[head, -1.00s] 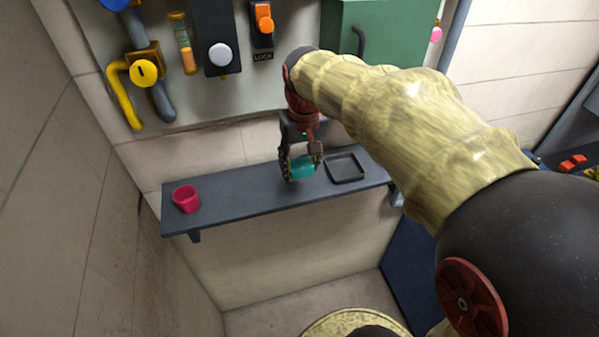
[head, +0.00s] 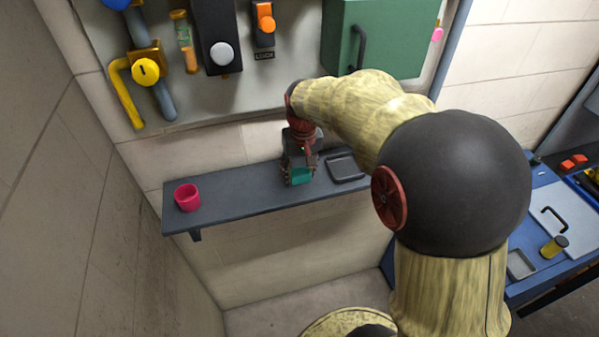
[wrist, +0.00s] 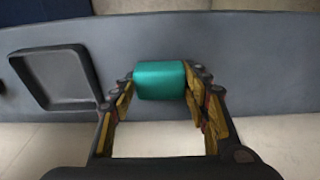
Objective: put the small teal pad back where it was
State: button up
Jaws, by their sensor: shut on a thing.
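The small teal pad (head: 300,177) is between the fingers of my gripper (head: 299,180), over the dark shelf (head: 240,190). In the wrist view the teal pad (wrist: 160,80) sits between the fingertips of my gripper (wrist: 160,88), with a finger against each side. My gripper is shut on it. The pad is low over the shelf; I cannot tell whether it touches the surface. In the head view the fingers hide part of the pad.
A black square tray (head: 344,168) lies on the shelf just right of my gripper; it also shows in the wrist view (wrist: 55,80). A pink cup (head: 187,197) stands at the shelf's left end. The shelf between cup and gripper is clear. A panel with a green box (head: 390,40) hangs above.

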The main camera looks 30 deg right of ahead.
jog(key=shift+f, duration=0.15)
jog(key=o, duration=1.1)
notch_tip(320, 180, up, 12)
jog(key=s, duration=0.2)
jog(key=s+a+n+t, duration=0.3)
jog(key=s+a, duration=1.1)
jog(key=s, duration=0.4)
jog(key=shift+a+t+y, duration=0.15)
jog(key=shift+t+y, duration=0.15)
jog(key=shift+t, duration=0.1)
